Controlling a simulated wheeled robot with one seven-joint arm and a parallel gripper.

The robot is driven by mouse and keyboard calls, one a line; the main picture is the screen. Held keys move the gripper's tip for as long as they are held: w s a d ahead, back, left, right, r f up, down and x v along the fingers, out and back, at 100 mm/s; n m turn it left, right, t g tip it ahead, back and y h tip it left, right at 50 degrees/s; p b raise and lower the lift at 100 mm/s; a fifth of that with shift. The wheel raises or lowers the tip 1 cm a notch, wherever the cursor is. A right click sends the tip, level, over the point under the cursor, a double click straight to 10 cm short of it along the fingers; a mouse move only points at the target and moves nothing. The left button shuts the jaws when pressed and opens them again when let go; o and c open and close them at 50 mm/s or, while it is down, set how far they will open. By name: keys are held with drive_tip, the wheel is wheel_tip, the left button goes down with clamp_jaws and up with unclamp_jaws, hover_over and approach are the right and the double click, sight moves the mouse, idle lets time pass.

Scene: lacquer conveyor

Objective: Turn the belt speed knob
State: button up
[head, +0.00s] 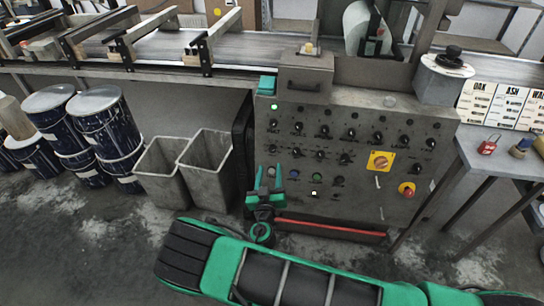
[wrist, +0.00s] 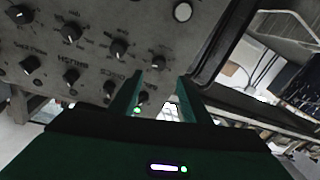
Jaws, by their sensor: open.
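The grey control panel (head: 360,207) carries two rows of small black knobs, an upper row (head: 351,133) and a shorter lower row (head: 320,155). Their labels are too small to read in the head view, so I cannot tell which is the belt speed knob. My gripper (head: 268,174) is open in front of the panel's lower left part, below the lower row.
Grey bins (head: 208,165) and dark drums (head: 104,125) stand left. A side table (head: 490,160) with a red padlock (head: 487,147) stands right.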

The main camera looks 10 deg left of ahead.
sight(272, 151)
drive_tip(key=w, duration=0.8)
drive_tip(key=shift+w+a, duration=0.3)
drive_tip(key=shift+w, duration=0.05)
drive_tip(key=c, duration=1.1)
drive_tip(key=shift+o, duration=0.3)
